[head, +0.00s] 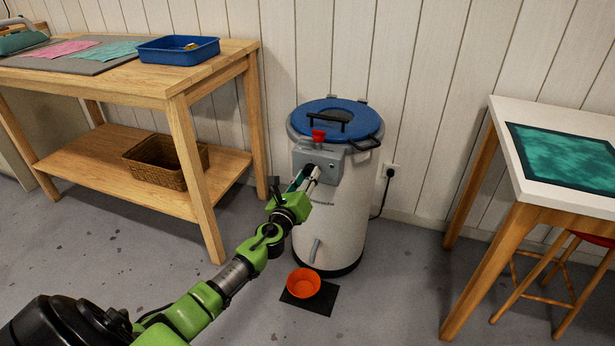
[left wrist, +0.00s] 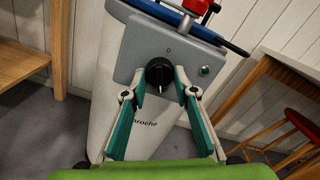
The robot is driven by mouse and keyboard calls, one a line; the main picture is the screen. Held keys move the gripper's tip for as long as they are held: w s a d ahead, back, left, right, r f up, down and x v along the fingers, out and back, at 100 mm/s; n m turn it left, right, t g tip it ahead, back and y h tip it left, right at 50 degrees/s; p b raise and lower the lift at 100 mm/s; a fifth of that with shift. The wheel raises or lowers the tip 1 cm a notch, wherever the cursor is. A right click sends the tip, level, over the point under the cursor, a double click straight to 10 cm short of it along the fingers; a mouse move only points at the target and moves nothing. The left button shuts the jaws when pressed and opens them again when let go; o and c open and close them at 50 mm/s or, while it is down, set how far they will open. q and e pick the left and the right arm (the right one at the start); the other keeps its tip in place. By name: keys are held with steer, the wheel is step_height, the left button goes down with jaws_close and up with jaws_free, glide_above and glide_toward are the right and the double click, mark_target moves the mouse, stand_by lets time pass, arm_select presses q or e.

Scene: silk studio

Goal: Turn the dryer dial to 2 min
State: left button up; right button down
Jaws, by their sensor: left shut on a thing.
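The dryer (head: 338,220) is a white upright drum with a blue lid (head: 338,117), standing on the floor by the wall. Its grey control panel (head: 323,160) faces me, and it also shows in the left wrist view (left wrist: 138,52). In the head view the fingers hide the dial. My right gripper is not in view.
A green light or button (left wrist: 205,71) sits right of the dial. A red knob (head: 318,135) stands above the panel. An orange bowl (head: 304,283) rests on a black mat (head: 322,300) below. A wooden bench (head: 190,85) stands left, a white-topped table (head: 515,165) right.

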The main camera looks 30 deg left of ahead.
arm_select(q)
steer(key=shift+f+m, duration=0.1)
steer(key=shift+m, duration=0.2)
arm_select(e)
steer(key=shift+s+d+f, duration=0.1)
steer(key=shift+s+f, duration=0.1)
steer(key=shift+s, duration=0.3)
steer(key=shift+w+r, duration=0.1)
arm_select(q)
steer(key=o, duration=1.1)
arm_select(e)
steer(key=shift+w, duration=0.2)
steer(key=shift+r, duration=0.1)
arm_select(q)
steer(key=v, duration=1.2)
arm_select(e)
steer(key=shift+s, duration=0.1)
arm_select(q)
steer(key=shift+d, duration=0.1)
